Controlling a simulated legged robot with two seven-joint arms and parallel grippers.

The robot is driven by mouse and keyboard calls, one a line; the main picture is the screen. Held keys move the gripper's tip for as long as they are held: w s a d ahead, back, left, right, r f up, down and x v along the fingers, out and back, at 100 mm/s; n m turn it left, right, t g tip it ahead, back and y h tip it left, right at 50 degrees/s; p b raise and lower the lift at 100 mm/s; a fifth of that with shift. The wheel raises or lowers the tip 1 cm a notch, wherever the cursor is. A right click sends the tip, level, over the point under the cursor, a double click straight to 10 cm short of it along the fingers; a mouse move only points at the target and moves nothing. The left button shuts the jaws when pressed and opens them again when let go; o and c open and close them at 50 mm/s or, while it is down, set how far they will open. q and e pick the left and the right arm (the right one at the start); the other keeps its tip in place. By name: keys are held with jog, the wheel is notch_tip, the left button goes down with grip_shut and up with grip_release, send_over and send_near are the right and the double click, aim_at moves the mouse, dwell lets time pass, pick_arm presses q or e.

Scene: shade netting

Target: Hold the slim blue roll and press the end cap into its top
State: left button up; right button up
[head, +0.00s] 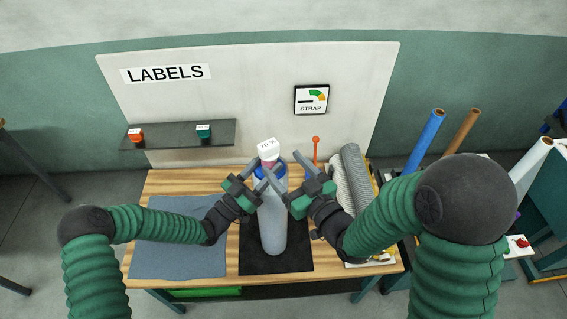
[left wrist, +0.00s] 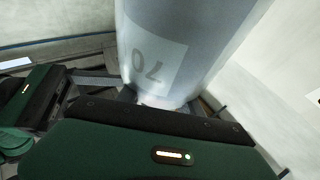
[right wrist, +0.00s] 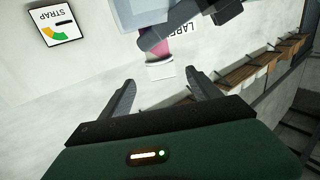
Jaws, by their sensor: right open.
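The blue-grey roll (head: 273,228) stands upright on a black mat (head: 242,250). My right gripper (head: 288,172) is open beside the roll top. In the right wrist view the white piece (right wrist: 160,70) lies beyond its empty fingers (right wrist: 158,88). Whether the cap is seated is hidden.
A blue-grey sheet (head: 165,260) lies left on the wooden table. A grey netting roll (head: 355,180) lies on the right, near an orange-topped stick (head: 316,148). Small orange and green items rest on a dark shelf (head: 170,137). Blue and brown rolls stand further right.

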pick_arm(q)
jog(key=o, duration=0.3)
jog(key=shift+o, duration=0.2)
jog(key=v, duration=0.8)
jog(key=shift+a, duration=0.2)
jog(key=shift+f, duration=0.15)
